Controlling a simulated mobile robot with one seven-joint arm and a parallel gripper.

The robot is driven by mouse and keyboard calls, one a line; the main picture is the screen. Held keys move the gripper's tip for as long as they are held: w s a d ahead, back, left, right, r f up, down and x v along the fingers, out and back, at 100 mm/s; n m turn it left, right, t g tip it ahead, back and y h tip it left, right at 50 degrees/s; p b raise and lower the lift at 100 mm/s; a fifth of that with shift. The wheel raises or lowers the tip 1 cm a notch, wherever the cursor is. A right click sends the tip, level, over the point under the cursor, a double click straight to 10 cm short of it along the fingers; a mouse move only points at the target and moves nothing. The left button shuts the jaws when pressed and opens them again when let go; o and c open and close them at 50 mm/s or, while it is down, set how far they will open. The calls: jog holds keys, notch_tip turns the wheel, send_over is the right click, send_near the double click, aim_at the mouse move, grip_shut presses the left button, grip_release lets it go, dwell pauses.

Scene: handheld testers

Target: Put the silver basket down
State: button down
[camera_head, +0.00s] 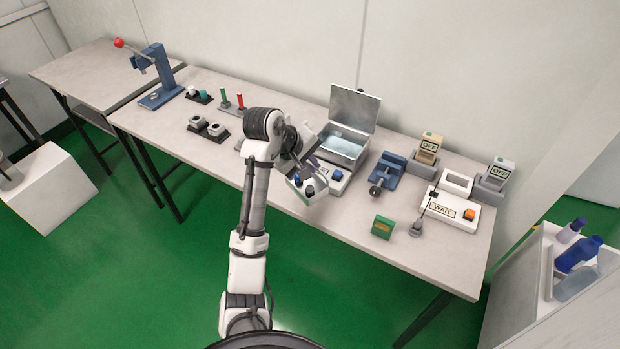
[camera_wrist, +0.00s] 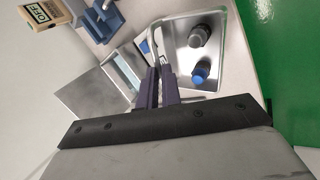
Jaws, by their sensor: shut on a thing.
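The silver basket (camera_head: 299,194) is a shallow metal tray with a thin handle, near the table's front edge in the head view. It holds a dark-capped item (camera_wrist: 196,36) and a blue-capped item (camera_wrist: 201,73). My gripper (camera_wrist: 158,72) is shut on the basket's handle at its side, seen in the wrist view, where the basket (camera_wrist: 180,58) lies just beyond the fingertips. In the head view my gripper (camera_head: 300,165) is partly hidden by my wrist. I cannot tell whether the basket's underside touches the table (camera_head: 345,222).
An open silver box (camera_head: 345,146) with raised lid stands just behind the basket. A blue vise (camera_head: 388,172), a green block (camera_head: 382,227) and a white WAIT station (camera_head: 452,210) stand to the right. Black-based fixtures (camera_head: 208,130) are to the left.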

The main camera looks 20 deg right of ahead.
aim_at(313, 182)
notch_tip(313, 182, down, 6)
jog(key=shift+p, duration=0.3)
jog(key=c, duration=1.6)
grip_release()
jog(key=v, duration=1.2)
